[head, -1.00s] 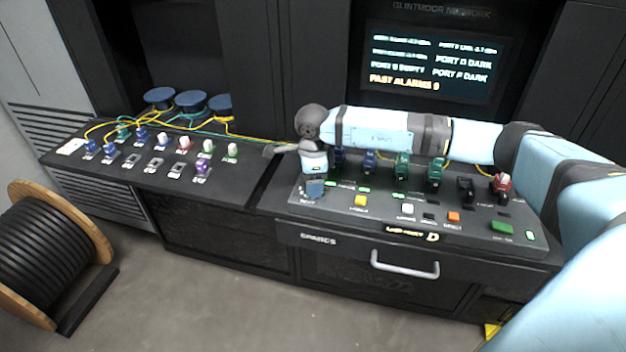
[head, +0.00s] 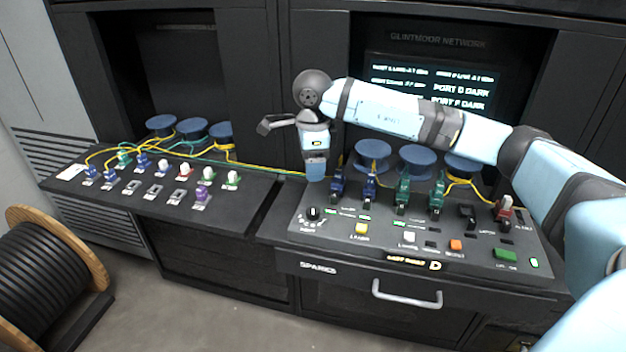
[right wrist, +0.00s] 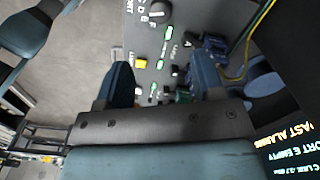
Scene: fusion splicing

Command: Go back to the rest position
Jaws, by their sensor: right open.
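My right gripper (head: 316,170) hangs above the left end of the sloped control panel (head: 330,248), near the black rotary knob (head: 313,214). In the right wrist view its two blue fingers (right wrist: 165,85) are spread apart with nothing between them. Beyond them the panel (right wrist: 140,25), the knob (right wrist: 157,12) and a yellow button (right wrist: 140,64) show. My right arm reaches in from the right across the back of the panel. My left gripper does not show in the head view.
Blue and green connectors (head: 369,186) stand along the panel, with a red-and-white switch (head: 503,208) at right. Blue spools (head: 372,154) with yellow fibres stand behind. A left bench (head: 75,172) carries several coloured plugs. A screen (head: 440,80) is at the back. A cable drum (head: 45,270) stands on the floor.

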